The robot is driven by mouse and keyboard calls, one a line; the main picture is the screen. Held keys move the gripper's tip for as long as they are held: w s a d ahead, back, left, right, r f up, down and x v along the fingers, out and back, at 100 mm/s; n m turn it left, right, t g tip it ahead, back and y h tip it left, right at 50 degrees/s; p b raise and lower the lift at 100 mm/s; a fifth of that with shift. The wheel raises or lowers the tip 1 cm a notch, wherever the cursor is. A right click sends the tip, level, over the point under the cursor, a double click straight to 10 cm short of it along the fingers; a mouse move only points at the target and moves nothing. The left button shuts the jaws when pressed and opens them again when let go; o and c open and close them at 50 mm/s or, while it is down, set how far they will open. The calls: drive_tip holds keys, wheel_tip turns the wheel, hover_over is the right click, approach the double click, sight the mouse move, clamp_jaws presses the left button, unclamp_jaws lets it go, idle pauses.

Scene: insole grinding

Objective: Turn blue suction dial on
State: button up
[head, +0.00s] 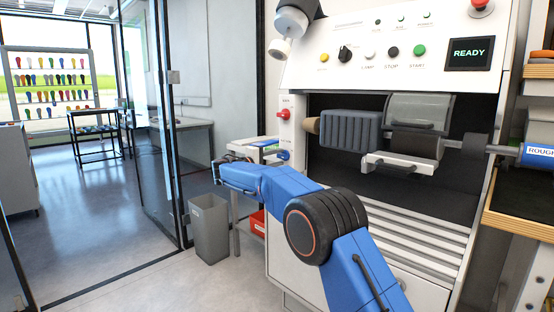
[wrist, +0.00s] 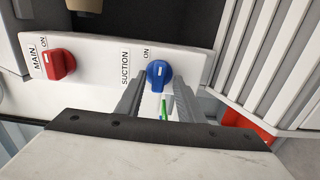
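The blue suction dial (wrist: 158,74) sits on the white side panel, close to the SUCTION and ON labels, in the wrist view. A short white mark shows on its face; I cannot tell its setting. It also shows small in the head view (head: 284,155). My gripper (wrist: 161,90) is open, its two grey fingers reaching up toward the dial with their tips at its lower left and lower right. I cannot tell whether they touch it. In the head view my arm reaches left in front of the machine, and the fingers are not clear there.
The red main dial (wrist: 58,64) is on the same panel, left of the blue one in the wrist view. A grey bin (head: 209,228) stands on the floor left of the machine, near a glass door (head: 158,130).

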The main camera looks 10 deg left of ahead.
drive_tip(key=v, duration=1.7)
drive_tip(key=shift+s+a, duration=0.1)
drive_tip(key=shift+s, duration=0.05)
drive_tip(key=shift+a, duration=0.1)
